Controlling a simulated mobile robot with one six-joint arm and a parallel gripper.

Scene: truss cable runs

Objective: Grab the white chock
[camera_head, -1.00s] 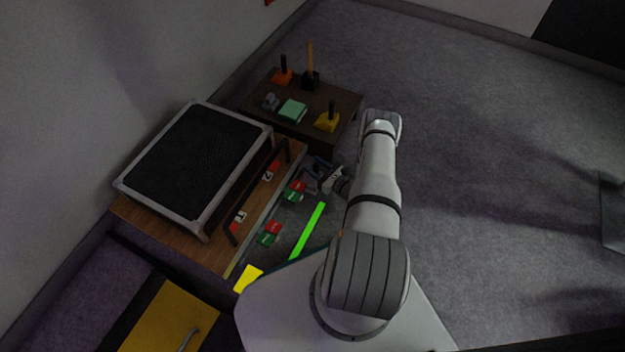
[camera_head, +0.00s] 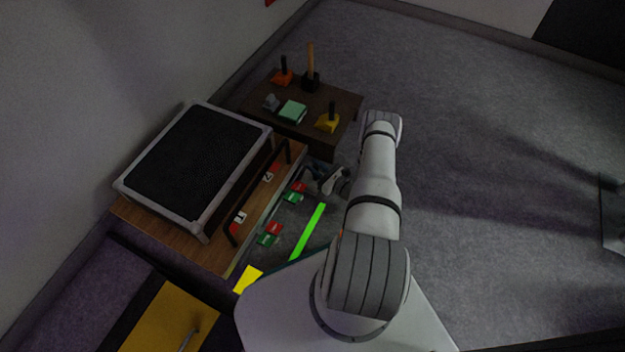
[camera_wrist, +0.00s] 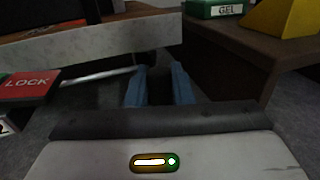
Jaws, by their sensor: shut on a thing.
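I cannot make out a white chock in either view. My gripper shows in the wrist view (camera_wrist: 159,68) as two blue fingers pointing away from me. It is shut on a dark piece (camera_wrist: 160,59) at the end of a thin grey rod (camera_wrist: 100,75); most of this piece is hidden. In the head view my gripper (camera_head: 316,170) is low, between the wooden bench and my arm, partly hidden by my wrist. A yellow wedge (camera_head: 327,123) with a dark post stands on the brown table (camera_head: 345,105), apart from my gripper.
The brown table also bears a green box (camera_head: 292,111), an orange block (camera_head: 282,78), a black block with a tall wooden post (camera_head: 310,78) and a grey piece (camera_head: 270,102). A red LOCK block (camera_wrist: 28,86) is left of my fingers. Floor right of my arm is clear.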

